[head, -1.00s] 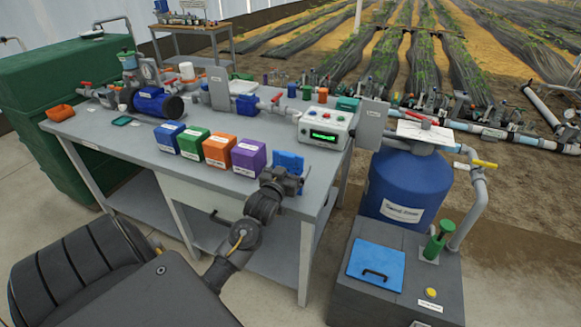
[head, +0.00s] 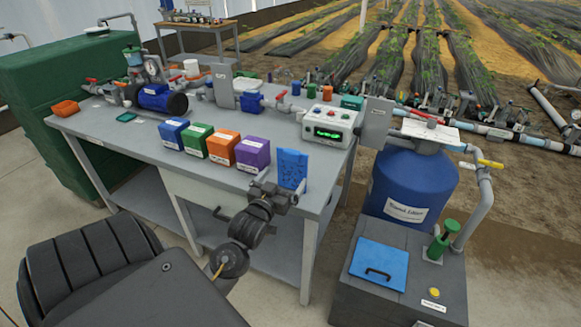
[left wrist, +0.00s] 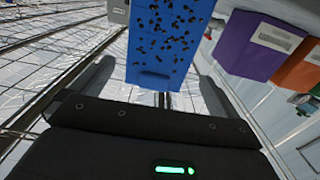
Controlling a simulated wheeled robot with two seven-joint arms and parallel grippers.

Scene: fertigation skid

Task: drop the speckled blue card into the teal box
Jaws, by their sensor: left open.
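The speckled blue card (head: 291,168) stands upright near the front right corner of the grey bench, right of the purple box. In the left wrist view its dark-speckled face (left wrist: 165,35) fills the top middle. My left gripper (head: 299,186) is open at the card's lower part. In the left wrist view its two fingers (left wrist: 155,75) lie on either side of the card's lower edge, with gaps to both. A teal box (head: 351,102) sits at the back right of the bench, partly hidden behind the control box. My right gripper is not in view.
Blue (head: 173,133), green (head: 195,140), orange (head: 222,147) and purple (head: 252,154) boxes stand in a row left of the card. The control box (head: 328,128) stands behind it. A small teal tray (head: 126,117) lies at left. Bare bench lies before the control box.

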